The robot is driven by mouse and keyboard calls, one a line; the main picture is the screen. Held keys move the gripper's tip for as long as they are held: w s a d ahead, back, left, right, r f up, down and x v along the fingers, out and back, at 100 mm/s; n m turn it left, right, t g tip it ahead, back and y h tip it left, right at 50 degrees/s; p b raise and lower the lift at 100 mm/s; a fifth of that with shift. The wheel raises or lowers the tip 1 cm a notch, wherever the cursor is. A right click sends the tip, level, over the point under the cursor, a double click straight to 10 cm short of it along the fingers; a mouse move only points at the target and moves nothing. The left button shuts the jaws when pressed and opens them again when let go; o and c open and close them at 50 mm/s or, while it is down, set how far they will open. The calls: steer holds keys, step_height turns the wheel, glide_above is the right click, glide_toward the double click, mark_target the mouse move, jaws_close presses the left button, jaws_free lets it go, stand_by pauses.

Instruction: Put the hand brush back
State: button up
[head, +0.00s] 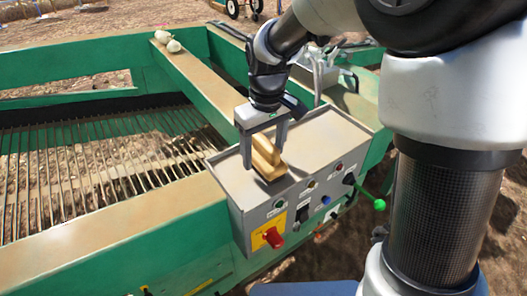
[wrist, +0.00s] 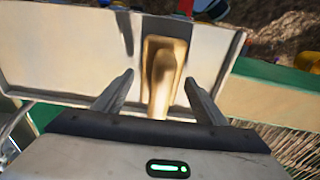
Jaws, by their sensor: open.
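The hand brush (head: 268,157) is a tan, wooden-looking piece with a raised handle. It rests on the flat top of the grey control box (head: 322,141). My gripper (head: 262,168) is open just above the box, with its fingers near the brush. In the wrist view, the brush (wrist: 163,70) lies between and ahead of the two spread fingertips (wrist: 160,78), with its handle pointing toward my gripper. I see gaps between the brush and both fingers there. The brush's underside is hidden.
The box front carries a red switch (head: 273,238) and several buttons. A green-knobbed lever (head: 378,204) sticks out at right. Green machine beams surround a bed of metal rods (head: 95,170). Metal tools (head: 322,68) stand behind the box.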

steer(key=r, duration=1.1)
steer(key=shift+s+d+r+p, duration=0.15)
steer(key=shift+s+d+p, duration=0.15)
steer(key=shift+s, duration=0.1)
steer(key=s+d+r+m+t, duration=0.2)
steer(key=s+d+m+t, duration=0.3)
steer(key=s+d, duration=0.7)
steer(key=s+m, duration=0.1)
steer(key=s, duration=0.3)
steer(key=shift+s+d+m, duration=0.2)
steer(key=shift+m, duration=0.2)
